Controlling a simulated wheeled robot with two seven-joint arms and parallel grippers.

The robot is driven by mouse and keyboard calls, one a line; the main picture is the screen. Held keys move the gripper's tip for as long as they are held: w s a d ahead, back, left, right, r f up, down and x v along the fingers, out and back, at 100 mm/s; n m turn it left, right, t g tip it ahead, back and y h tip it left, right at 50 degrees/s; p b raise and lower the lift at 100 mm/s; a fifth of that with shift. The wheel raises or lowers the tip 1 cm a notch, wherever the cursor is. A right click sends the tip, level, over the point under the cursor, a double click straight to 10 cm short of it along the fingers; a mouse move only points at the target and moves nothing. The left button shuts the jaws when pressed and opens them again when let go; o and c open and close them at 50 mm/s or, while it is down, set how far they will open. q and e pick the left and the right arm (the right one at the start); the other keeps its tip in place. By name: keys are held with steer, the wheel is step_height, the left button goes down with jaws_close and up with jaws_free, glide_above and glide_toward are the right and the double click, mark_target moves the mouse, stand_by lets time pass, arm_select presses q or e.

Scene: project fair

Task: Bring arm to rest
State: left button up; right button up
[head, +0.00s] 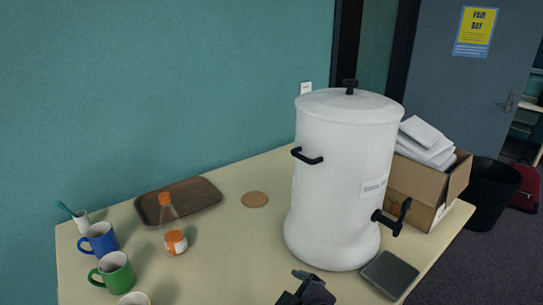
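One of my grippers, most likely the right one (306,287), shows as a dark shape at the bottom edge, just right of the middle. It is in front of the table's near part, below the white urn (338,180). Only part of it is in the picture, and its fingers are not clear enough to show whether it is open or shut. I see nothing held in it. My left gripper is not in view.
On the table (225,255) stand a blue mug (101,241), a green mug (115,274), an orange-labelled bottle (174,238), a brown tray (196,194), a coaster (254,199), a dark square pad (389,274) and a cardboard box (418,188). The table's middle front is clear.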

steer(key=s+d+f+m+h, duration=0.1)
steer(key=d+f, duration=0.1)
steer(key=s+d+f+m+g, duration=0.1)
steer(key=d+f+m, duration=0.1)
steer(key=d, duration=0.1)
steer(key=s+d+f+m+g+h, duration=0.1)
steer(key=d, duration=0.2)
steer(key=shift+s+d+f+m+h, duration=0.1)
steer(key=shift+s+f+m+h, duration=0.2)
steer(key=shift+s+f+m, duration=0.1)
steer(key=s+d+f+m+g+h, duration=0.2)
steer(key=s+d+f+m+g, duration=0.25)
steer(key=s+d+f, duration=0.45)
steer(key=s+f, duration=0.2)
steer(key=f, duration=2.6)
steer(key=s+d+f+g, duration=0.1)
steer(key=s+d+f, duration=0.1)
steer(key=s+f, duration=0.6)
steer(key=s+d+f+g, duration=0.1)
steer(key=s+f, duration=0.8)
steer(key=s, duration=0.2)
steer(key=shift+d, duration=0.35)
